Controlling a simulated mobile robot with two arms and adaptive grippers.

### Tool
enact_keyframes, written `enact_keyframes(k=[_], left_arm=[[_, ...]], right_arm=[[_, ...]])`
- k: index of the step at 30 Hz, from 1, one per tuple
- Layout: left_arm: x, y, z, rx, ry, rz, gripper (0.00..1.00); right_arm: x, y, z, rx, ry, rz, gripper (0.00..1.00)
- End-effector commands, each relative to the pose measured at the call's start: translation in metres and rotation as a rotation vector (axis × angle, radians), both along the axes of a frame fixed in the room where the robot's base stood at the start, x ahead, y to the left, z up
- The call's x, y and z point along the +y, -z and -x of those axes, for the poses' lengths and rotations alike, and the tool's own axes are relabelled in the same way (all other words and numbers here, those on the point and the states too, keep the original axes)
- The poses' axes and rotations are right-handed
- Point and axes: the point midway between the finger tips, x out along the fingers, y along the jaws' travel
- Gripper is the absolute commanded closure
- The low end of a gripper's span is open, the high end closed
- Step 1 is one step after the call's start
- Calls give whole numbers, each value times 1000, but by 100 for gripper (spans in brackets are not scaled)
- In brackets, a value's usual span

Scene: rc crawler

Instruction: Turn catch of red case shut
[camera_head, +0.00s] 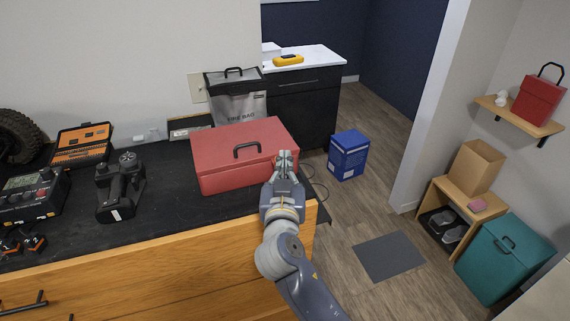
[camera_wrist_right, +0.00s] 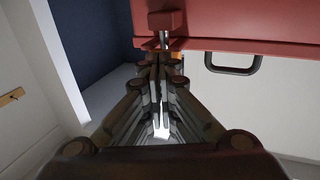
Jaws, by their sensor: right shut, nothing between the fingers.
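The red case (camera_head: 215,170) lies lid down on the dark worktop, with a black handle (camera_head: 247,149) on its top face; red surface and a black handle (camera_wrist_right: 234,66) also show in the right wrist view. My right gripper (camera_head: 286,160) is at the case's right end. Its fingers are shut and empty. In the wrist view a small red block (camera_wrist_right: 166,21), which looks like the catch, sits just beyond the fingertips (camera_wrist_right: 161,64). I cannot tell whether they touch it. In the head view the gripper hides that part. My left gripper is out of view.
A grey fire bag (camera_head: 238,103) stands behind the case. A radio controller (camera_head: 121,187), an orange-black tool case (camera_head: 83,145) and a charger (camera_head: 33,195) are to the left. A blue box (camera_head: 348,155) stands on the floor at right, with open floor around it.

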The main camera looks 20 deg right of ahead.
Motion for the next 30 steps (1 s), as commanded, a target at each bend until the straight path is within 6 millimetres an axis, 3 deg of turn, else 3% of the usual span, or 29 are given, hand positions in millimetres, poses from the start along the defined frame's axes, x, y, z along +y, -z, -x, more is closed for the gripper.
enact_keyframes(k=[8,12,30], left_arm=[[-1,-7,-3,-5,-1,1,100],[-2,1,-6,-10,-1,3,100],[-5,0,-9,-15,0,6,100]], right_arm=[[-10,0,-7,-1,-123,-1,100],[-14,1,-8,-3,-125,-5,100],[-17,0,-10,-1,-124,0,100]])
